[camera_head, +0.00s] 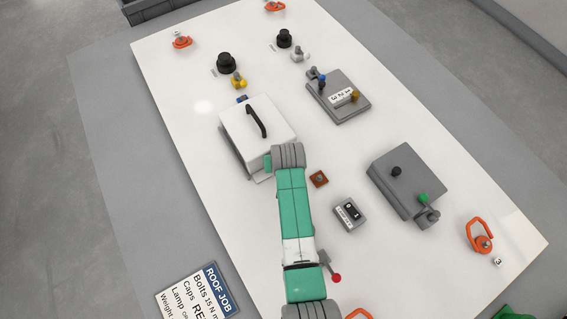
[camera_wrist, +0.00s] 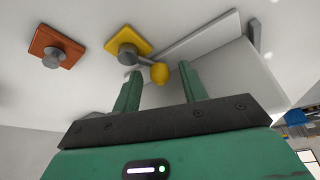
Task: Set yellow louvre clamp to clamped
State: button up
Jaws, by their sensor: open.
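The yellow louvre clamp shows in the wrist view as a yellow square plate (camera_wrist: 128,47) with a grey round hub. A short grey lever runs from the hub toward the right and ends in a yellow knob (camera_wrist: 160,73). I cannot tell how far the knob is from the fingers in depth. In the head view my arm hides the clamp and most of my gripper.
A brown square plate with a grey knob (camera_wrist: 52,53) sits beside the clamp; it also shows in the head view (camera_head: 319,179). A white box with a black handle (camera_head: 257,128) stands close to my gripper. Grey boxes (camera_head: 405,180) stand to the right.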

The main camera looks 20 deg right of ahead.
grip_shut()
jog(key=shift+w+d+r+m+p, duration=0.1)
jog(key=shift+m+p, duration=0.2)
jog(key=shift+w+d+m+h, duration=0.15)
jog(key=shift+m+h, duration=0.25)
jog(key=shift+m, duration=0.4)
grip_release()
jog(key=shift+d, duration=0.1)
